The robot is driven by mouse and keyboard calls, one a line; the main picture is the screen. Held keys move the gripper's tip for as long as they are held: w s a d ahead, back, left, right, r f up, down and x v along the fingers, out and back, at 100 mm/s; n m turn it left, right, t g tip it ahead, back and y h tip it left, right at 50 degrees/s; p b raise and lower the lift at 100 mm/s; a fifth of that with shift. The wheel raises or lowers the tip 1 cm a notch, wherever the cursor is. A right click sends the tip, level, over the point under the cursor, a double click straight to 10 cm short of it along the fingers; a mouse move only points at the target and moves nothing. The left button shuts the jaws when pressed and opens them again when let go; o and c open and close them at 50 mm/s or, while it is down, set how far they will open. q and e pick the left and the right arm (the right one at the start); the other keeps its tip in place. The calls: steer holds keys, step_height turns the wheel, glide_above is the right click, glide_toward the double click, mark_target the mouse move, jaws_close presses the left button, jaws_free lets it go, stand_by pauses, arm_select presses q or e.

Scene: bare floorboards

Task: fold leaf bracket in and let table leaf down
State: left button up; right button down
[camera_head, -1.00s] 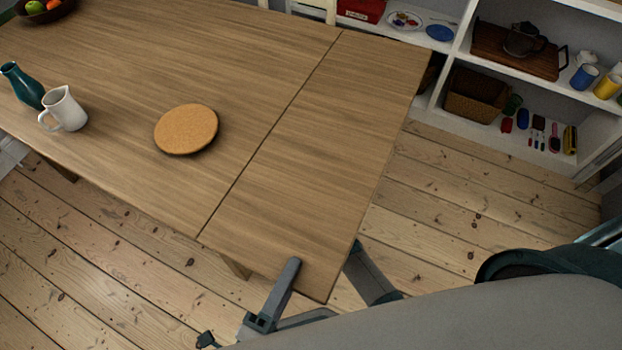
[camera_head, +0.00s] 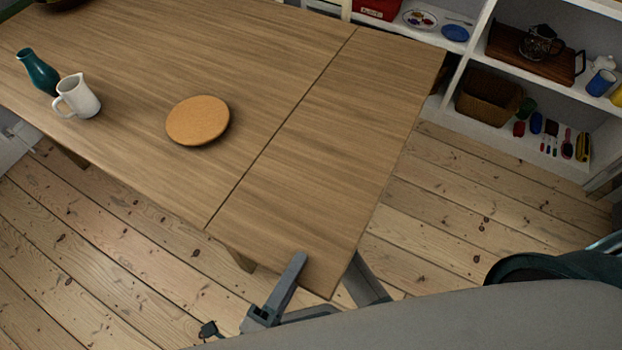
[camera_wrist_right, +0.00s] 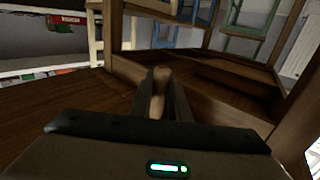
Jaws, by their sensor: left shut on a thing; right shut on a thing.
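The table leaf (camera_head: 335,140) is the right end section of the wooden table (camera_head: 200,60), beyond a dark seam. It looks level with the main top. My left gripper (camera_head: 294,272) is shut on the leaf's near edge, close to the corner, with one finger on top; the other is mostly hidden below. In the right wrist view, under the table, my right gripper (camera_wrist_right: 159,108) is shut on a small round wooden knob (camera_wrist_right: 160,76), apparently on the leaf bracket. The bracket itself is hard to tell from the dark wooden frame, and the head view hides it.
A cork mat (camera_head: 198,120), a white jug (camera_head: 77,97) and a teal vase (camera_head: 38,72) stand on the main top, left of the seam. A white shelf (camera_head: 468,125) with several items stands at the back right. Floorboards (camera_head: 450,220) right of the leaf are bare.

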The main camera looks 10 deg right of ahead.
steer(key=shift+a, duration=0.15)
steer(key=shift+a, duration=1.55)
steer(key=shift+a, duration=0.1)
steer(key=shift+w+a, duration=0.25)
steer(key=shift+a, duration=0.5)
steer(key=shift+w+a, duration=0.2)
steer(key=shift+a, duration=0.55)
steer(key=shift+a, duration=0.1)
